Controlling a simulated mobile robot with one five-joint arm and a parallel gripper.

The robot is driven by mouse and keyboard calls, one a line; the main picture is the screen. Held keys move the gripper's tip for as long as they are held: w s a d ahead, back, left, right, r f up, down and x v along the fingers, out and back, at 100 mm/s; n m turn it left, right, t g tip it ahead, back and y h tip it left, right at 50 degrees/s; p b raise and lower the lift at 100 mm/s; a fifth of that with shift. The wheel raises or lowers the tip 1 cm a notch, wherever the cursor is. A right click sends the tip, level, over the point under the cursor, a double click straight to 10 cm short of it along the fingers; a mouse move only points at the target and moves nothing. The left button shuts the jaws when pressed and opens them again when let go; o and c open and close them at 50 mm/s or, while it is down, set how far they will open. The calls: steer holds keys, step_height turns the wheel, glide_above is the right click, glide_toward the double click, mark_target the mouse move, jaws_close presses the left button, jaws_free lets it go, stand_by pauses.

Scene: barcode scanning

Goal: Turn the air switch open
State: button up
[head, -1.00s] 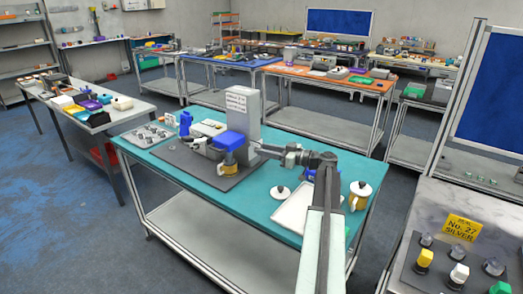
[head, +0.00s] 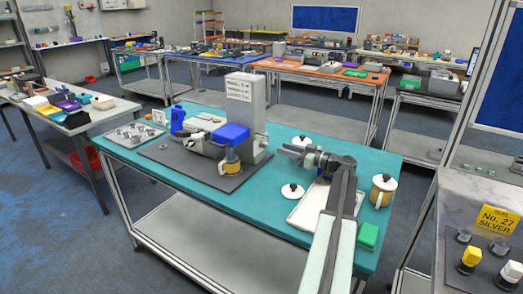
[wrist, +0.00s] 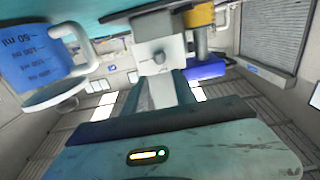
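On the near teal table (head: 285,215) stands a machine with a tall grey column (head: 262,105), a blue head (head: 232,133) and a yellow part (head: 232,167) under it, on a dark mat (head: 165,160). I cannot single out the air switch in either view. My gripper (head: 284,150) hangs over the table, right of the machine and apart from it. Its fingers are too small to read in the head view. The wrist view looks tilted and shows a pale block with a round knob (wrist: 158,58), but I cannot tell whether this is the switch.
A metal tray (head: 135,135) stands at the far left.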

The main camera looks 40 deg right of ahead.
mark_target(264, 145)
steer(key=shift+w, duration=0.1)
steer(key=x, duration=0.7)
steer(key=shift+w, duration=0.3)
steer(key=shift+a, duration=0.1)
jaws_close()
